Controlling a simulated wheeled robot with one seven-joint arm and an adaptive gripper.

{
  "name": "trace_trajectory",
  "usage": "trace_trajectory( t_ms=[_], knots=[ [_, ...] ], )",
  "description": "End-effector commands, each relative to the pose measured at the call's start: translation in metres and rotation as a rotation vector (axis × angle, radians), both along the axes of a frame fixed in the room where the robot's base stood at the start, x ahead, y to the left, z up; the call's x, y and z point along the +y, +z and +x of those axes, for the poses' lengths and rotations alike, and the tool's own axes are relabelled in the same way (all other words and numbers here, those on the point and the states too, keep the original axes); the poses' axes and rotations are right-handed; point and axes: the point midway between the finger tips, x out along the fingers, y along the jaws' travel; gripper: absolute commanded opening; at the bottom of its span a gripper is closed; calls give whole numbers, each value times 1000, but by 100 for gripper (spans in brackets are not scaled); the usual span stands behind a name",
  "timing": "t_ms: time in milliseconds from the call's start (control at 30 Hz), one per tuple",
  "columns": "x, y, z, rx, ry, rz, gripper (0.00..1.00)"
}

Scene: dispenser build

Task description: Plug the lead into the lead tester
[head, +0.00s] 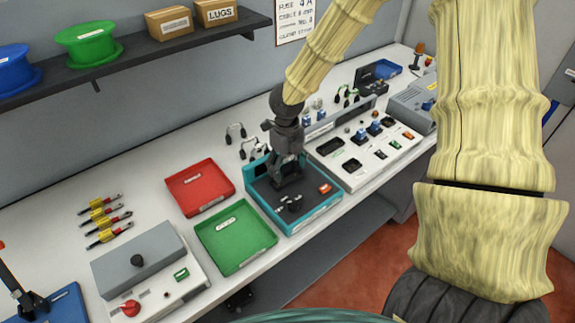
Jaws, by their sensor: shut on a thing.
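My gripper (287,180) points down over a teal-rimmed unit (316,222) with a dark floor and a small orange-red part. It is shut on a dark thing that looks like the black lead (290,204); the fingers hide much of it, and dark pieces show just below them. I cannot tell whether these touch the floor or sit in a socket. The teal unit may be the lead tester, but no label is readable. Other short leads with dark ends (236,130) stand behind, on the bench.
A red tray (200,187) and a green tray (237,240) lie left of the teal unit. A white panel (350,178) with several small parts is close on its right.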

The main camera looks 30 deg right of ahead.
Motion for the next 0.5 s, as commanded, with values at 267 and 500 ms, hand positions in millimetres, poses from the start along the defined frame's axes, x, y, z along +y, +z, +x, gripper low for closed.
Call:
trace_trajectory(
  t_ms=[267,500],
  knots=[
    [0,-3,0,0,0,1,48],
    [0,-7,0,0,0,1,48]
  ],
)
